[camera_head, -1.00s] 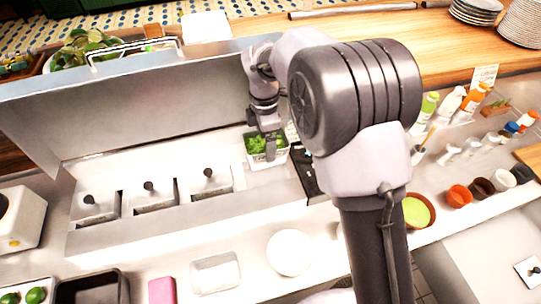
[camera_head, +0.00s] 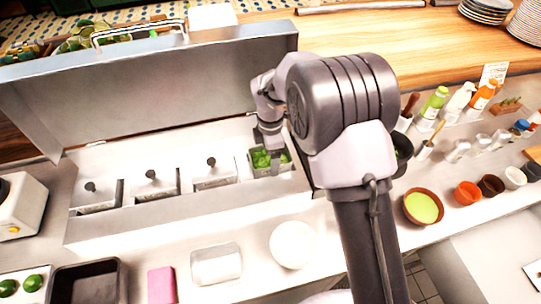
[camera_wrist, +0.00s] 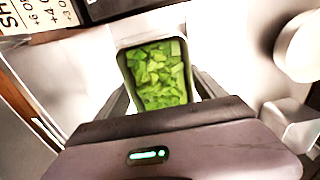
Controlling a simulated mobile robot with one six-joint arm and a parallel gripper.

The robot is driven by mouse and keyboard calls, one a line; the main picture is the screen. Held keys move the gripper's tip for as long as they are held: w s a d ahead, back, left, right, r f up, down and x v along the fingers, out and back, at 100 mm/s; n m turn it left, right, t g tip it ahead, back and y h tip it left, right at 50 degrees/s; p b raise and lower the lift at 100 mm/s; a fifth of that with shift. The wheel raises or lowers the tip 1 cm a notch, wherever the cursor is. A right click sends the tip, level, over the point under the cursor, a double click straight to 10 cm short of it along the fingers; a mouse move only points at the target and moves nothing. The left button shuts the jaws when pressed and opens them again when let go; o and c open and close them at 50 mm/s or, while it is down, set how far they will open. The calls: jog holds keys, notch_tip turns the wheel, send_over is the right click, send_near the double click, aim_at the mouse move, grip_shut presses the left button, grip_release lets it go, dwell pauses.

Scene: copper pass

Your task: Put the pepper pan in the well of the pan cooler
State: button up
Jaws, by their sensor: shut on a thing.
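The pepper pan (camera_head: 262,170) is a small metal pan full of chopped green pieces. It shows large in the wrist view (camera_wrist: 157,78), between the two fingers. My gripper (camera_head: 270,150) is shut on it and holds it at the right end of the pan cooler (camera_head: 150,232), a long pale metal unit with its lid (camera_head: 140,95) raised behind. The pan is in line with the row of lidded wells. I cannot tell whether it hangs above its well or sits partly inside; the well under it is hidden.
Several lidded pans with black knobs, one lid here (camera_head: 213,178), stand left of the pepper pan. In front lie a white plate (camera_head: 293,245), a white tub (camera_head: 216,264), a pink block (camera_head: 161,285) and a dark tray (camera_head: 85,284). Bottles and small bowls stand at right.

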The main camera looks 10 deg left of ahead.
jog(key=shift+s+d+f, duration=0.1)
jog(key=shift+s+f, duration=0.15)
jog(key=shift+f, duration=0.2)
jog(key=o, duration=1.7)
jog(key=shift+f, duration=0.15)
jog(key=shift+o, duration=0.2)
jog(key=shift+s, duration=0.1)
jog(key=s+d+r+m+p, duration=0.1)
jog(key=d+r+m+p, duration=0.15)
jog(key=r, duration=0.85)
jog(key=d+r+m+p, duration=0.1)
jog(key=d+r+m, duration=0.2)
jog(key=r, duration=0.7)
jog(key=s+d+r+m+t+y, duration=0.2)
jog(key=s+d+r+m+t, duration=0.1)
jog(key=s+d+r+m, duration=0.55)
jog(key=s+d+m+t, duration=0.1)
jog(key=s+d+m, duration=0.2)
jog(key=s+m, duration=0.3)
jog(key=s+d+m+t, duration=0.1)
jog(key=s+d+m, duration=0.2)
jog(key=s+m, duration=0.4)
jog(key=shift+s+f+m+t, duration=0.3)
jog(key=shift+s, duration=0.45)
